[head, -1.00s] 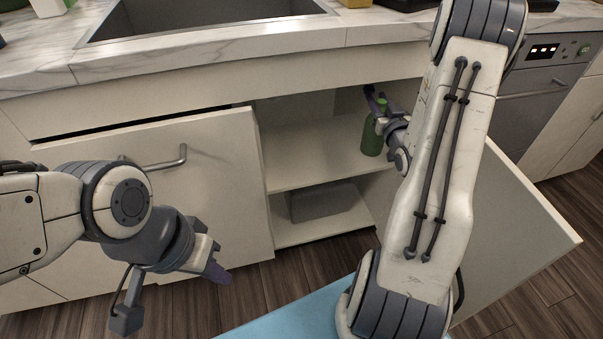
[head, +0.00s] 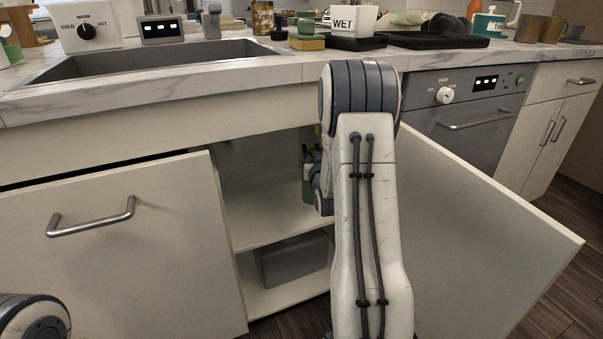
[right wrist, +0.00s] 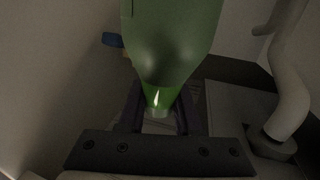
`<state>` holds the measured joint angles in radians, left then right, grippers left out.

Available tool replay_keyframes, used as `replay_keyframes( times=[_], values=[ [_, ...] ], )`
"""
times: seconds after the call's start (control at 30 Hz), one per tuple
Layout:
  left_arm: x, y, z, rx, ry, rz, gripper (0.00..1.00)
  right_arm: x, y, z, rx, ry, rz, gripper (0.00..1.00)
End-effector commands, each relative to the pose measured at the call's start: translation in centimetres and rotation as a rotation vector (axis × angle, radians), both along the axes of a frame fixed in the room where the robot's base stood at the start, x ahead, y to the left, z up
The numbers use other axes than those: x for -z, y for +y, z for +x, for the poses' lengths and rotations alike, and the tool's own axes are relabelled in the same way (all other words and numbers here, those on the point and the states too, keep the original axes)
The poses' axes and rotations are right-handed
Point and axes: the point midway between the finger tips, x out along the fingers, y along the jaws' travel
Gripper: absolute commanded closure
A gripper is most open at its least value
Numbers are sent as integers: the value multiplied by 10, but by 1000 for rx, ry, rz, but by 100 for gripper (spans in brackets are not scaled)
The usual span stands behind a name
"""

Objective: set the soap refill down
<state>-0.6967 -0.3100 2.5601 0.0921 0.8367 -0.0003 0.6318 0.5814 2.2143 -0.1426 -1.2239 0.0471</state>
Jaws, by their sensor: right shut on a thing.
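The soap refill is a green bottle (head: 307,191), inside the open cabinet above the upper shelf (head: 262,229). My right arm covers part of it in the head view. My right gripper (head: 313,163) is shut on it. In the right wrist view the green bottle (right wrist: 172,40) fills the upper middle, its narrow end between the fingers of my right gripper (right wrist: 158,112). I cannot tell whether the bottle touches the shelf. Only a piece of my left arm shows at the lower left of the head view; its gripper is out of view.
The open right door (head: 480,235) stands beside my right arm; the left door (head: 120,250) stands ajar. A grey box (head: 290,262) sits on the lower shelf.

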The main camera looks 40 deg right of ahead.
Motion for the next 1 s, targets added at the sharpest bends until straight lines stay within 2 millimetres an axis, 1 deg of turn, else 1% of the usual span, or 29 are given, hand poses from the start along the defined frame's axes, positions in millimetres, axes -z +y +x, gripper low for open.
replay_keyframes(
  times=[0.03,0.2,0.27,0.33,0.53,0.6,0.83,0.97,1.0],
  values=[
    [6,0,0,0,0,0,100,7,4,9,-4,-4,-2,100],
    [9,0,0,0,0,0,100,13,9,22,0,-4,-2,100],
    [10,0,0,0,0,0,100,15,9,23,1,-4,-2,100],
    [14,0,0,0,-1,-1,100,22,9,23,1,-2,-1,100],
    [31,0,0,0,0,0,100,52,9,23,1,-1,0,100],
    [32,0,0,0,0,0,100,55,9,23,1,-4,-2,100],
    [30,0,0,0,-1,-1,100,53,9,23,0,-4,-2,100],
    [35,0,0,0,-1,-1,100,58,9,23,0,-4,-2,100],
    [33,0,0,0,-1,-1,100,57,9,22,0,0,0,52]
  ],
)
